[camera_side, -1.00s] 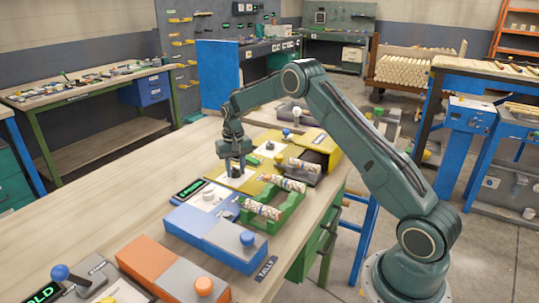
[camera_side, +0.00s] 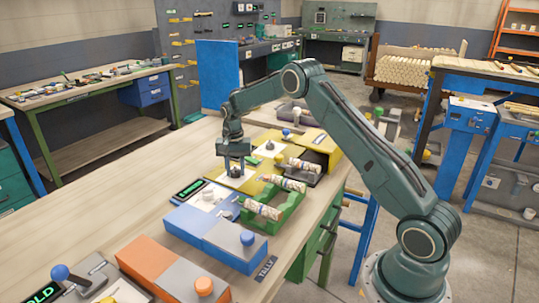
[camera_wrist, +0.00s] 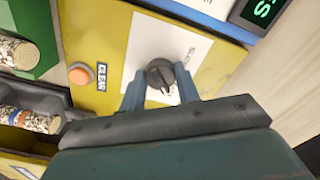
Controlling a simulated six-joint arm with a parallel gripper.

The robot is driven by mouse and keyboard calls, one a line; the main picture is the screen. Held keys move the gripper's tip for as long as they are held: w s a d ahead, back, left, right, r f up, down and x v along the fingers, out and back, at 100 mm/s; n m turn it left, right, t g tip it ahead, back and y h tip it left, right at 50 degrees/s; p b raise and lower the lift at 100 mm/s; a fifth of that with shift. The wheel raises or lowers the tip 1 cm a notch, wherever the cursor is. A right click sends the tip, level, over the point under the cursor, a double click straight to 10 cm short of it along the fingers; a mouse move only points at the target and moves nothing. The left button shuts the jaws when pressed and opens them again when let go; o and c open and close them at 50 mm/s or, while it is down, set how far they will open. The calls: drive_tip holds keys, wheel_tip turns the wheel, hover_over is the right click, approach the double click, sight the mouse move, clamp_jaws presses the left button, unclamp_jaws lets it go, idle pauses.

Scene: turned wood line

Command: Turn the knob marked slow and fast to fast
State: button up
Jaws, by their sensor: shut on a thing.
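The dark round knob (camera_wrist: 160,74) sits on a white label plate (camera_wrist: 174,48) on the yellow panel (camera_wrist: 115,22) in the wrist view. My gripper (camera_wrist: 161,84) has its two blue-grey fingers on either side of the knob and is shut on it. The knob's pointer line runs roughly toward the lower right of the wrist view. The slow and fast words cannot be read here. In the side view my gripper (camera_side: 236,170) points straight down at the yellow panel (camera_side: 228,183), and the knob is mostly hidden by the fingers.
An orange button (camera_wrist: 81,73) marked CLEAR is beside the plate. A green rack (camera_side: 283,212) with speckled turned pieces stands nearby. A blue box (camera_side: 205,229) and an orange box (camera_side: 148,258) stand nearer the camera. Bare bench top lies at left.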

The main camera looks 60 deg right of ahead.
sight(235, 168)
drive_tip(key=o, duration=1)
wheel_tip(235, 168, up, 14)
drive_tip(key=shift+f, duration=0.1)
idle(0.5)
